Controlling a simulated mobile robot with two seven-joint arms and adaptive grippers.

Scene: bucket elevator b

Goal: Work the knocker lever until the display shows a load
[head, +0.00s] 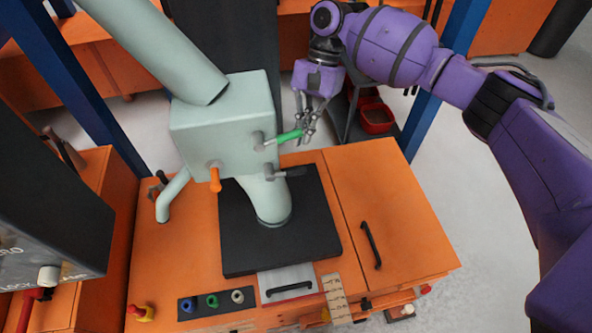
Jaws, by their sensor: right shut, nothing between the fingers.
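A pale green box (228,126) carries several levers. One lever with a green handle (290,136) sticks out from its right side. A lever with an orange handle (215,180) hangs down from its front, and a grey lever (284,173) sits lower right. No label shows which is the knocker. My right gripper (308,133) is shut and empty, fingers pointing down at the free end of the green handle; I cannot tell whether they touch. A dark control box (50,220) at the left edge has partly cut-off lettering; no display reading shows. My left gripper is out of view.
The orange cabinet (385,190) stands below, with a black plate (280,250) under the spout. A strip of blue, green and white rings (212,301) lies at the front. Blue posts (75,95) flank the box. A red bin (375,118) is behind my gripper.

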